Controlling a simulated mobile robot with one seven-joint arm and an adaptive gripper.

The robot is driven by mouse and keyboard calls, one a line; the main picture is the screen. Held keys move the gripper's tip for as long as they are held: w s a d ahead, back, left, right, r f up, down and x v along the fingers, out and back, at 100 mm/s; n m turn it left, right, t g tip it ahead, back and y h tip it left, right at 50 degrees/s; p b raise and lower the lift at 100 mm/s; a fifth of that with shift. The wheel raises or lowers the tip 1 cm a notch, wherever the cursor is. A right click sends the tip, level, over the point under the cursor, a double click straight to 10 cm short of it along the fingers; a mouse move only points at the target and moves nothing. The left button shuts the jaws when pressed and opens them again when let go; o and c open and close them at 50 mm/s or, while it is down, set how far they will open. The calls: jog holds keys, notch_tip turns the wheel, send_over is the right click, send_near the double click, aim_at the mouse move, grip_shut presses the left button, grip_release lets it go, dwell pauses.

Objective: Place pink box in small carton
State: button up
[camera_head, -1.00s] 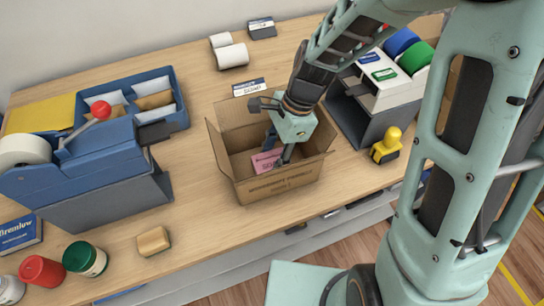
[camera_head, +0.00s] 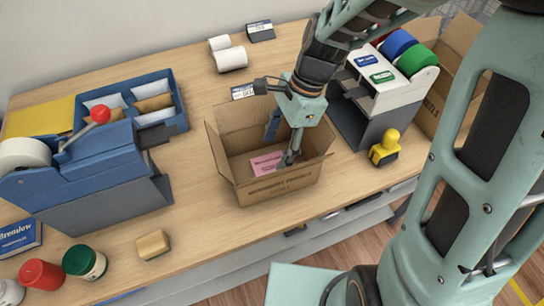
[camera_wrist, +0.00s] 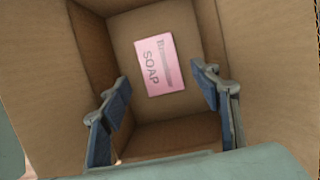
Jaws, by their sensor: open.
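The pink box (camera_head: 266,163), printed "SOAP", lies flat on the floor inside the small carton (camera_head: 283,186). It also shows in the wrist view (camera_wrist: 160,64), beyond my fingertips and apart from them. The small carton is open at the top with its flaps out, and its walls (camera_wrist: 232,60) surround the box in the wrist view. My gripper (camera_head: 281,148) is open and empty, pointing down into the carton. In the wrist view its two blue fingers (camera_wrist: 162,88) stand wide apart with nothing between them.
A yellow-handled stamp (camera_head: 385,148) stands right of the carton. A grey and white dispenser (camera_head: 375,95) with coloured rolls is behind it, and a larger carton (camera_head: 466,50) is at far right. A blue tape dispenser (camera_head: 85,165) stands left. Counter between is mostly clear.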

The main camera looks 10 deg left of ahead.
jog(key=s+v, duration=0.1)
jog(key=v, duration=0.5)
jog(key=shift+w+r, duration=0.35)
jog(key=shift+w, duration=0.2)
jog(key=shift+d, duration=0.15)
